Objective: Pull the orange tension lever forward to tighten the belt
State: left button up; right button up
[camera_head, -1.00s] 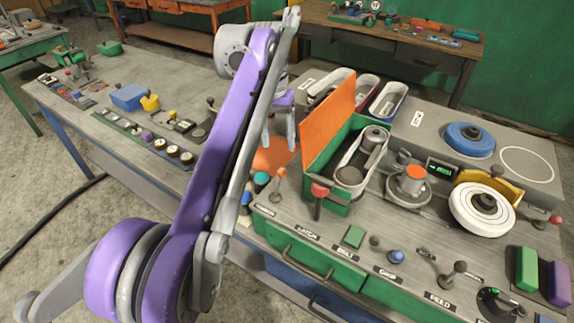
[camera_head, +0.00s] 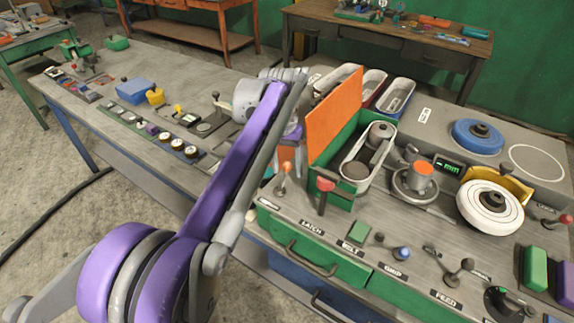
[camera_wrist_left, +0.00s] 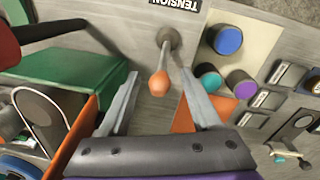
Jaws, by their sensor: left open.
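The orange tension lever (camera_head: 287,167) stands at the left front of the right-hand bench, left of the red-knobbed lever. In the left wrist view its orange knob (camera_wrist_left: 158,85) and short grey stem show beside the TENSION label (camera_wrist_left: 180,3). My left gripper (camera_wrist_left: 160,76) is open, with one finger on each side of the knob. I see gaps between the fingers and the knob; how deep it sits between them is unclear. In the head view my arm partly hides the gripper. The belt (camera_head: 361,150) is a pale loop around two rollers in the green box. My right gripper is out of view.
The red-knobbed lever (camera_head: 325,186) and an upright orange panel (camera_head: 334,114) stand close right of the tension lever. Blue, teal and purple knobs (camera_wrist_left: 228,40) are close beside it in the wrist view. More levers and buttons line the bench front.

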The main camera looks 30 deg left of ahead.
pick_arm(q)
grip_shut()
dwell(1.3)
